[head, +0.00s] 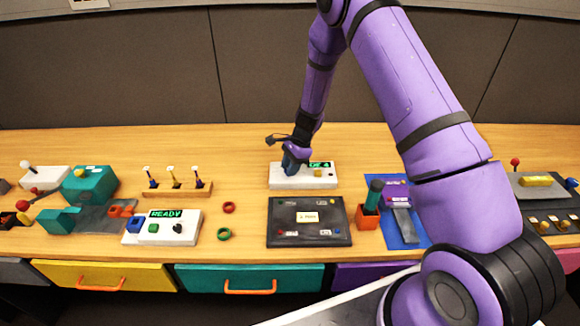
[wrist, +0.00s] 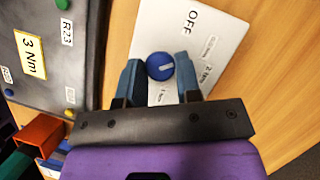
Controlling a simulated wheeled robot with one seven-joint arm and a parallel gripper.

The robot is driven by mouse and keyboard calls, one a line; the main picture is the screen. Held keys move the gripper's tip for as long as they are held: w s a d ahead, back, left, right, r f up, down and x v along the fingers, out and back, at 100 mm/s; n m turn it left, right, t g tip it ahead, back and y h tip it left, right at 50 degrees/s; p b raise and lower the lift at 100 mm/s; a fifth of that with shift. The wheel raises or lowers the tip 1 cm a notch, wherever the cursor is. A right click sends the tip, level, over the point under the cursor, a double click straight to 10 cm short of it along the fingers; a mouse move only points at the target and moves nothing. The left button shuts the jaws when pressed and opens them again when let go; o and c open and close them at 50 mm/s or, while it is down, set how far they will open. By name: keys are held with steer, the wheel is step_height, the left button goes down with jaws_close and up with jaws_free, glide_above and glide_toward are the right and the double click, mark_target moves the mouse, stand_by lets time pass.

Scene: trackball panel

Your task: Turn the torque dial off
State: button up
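The torque dial (wrist: 160,66) is a round blue knob with a white pointer line, on a white panel (wrist: 195,40) printed with OFF and Nm marks. In the wrist view the pointer lies roughly sideways, not at the OFF print. My gripper (wrist: 160,72) has its blue-grey fingers on opposite sides of the dial, their inner faces against its edges. In the head view my gripper (head: 293,170) is down on the left part of the white panel (head: 290,184) and hides the dial. A green display (head: 321,165) shows on the panel's right; its text is partly covered.
A dark board with a 3 Nm card (head: 307,217) lies in front of the panel. An orange holder with a green-handled tool (head: 368,215) stands to its right. A READY box (head: 168,228) and red and green rings (head: 228,207) lie left. Bare wood surrounds the panel's back.

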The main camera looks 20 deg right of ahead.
steer(key=shift+n, duration=0.3)
steer(key=n+g, duration=0.1)
steer(key=n, duration=0.2)
steer(key=shift+w+h, duration=0.15)
steer(key=shift+h, duration=0.25)
steer(key=shift+w+n+g+h, duration=0.1)
steer(key=shift+n+g+h, duration=0.45)
steer(key=shift+n, duration=1.55)
steer(key=shift+g, duration=0.25)
steer(key=o, duration=0.9)
steer(key=shift+a, duration=0.1)
steer(key=shift+r, duration=0.1)
steer(key=v, duration=1)
steer(key=shift+w+r, duration=0.15)
steer(key=shift+r, duration=0.1)
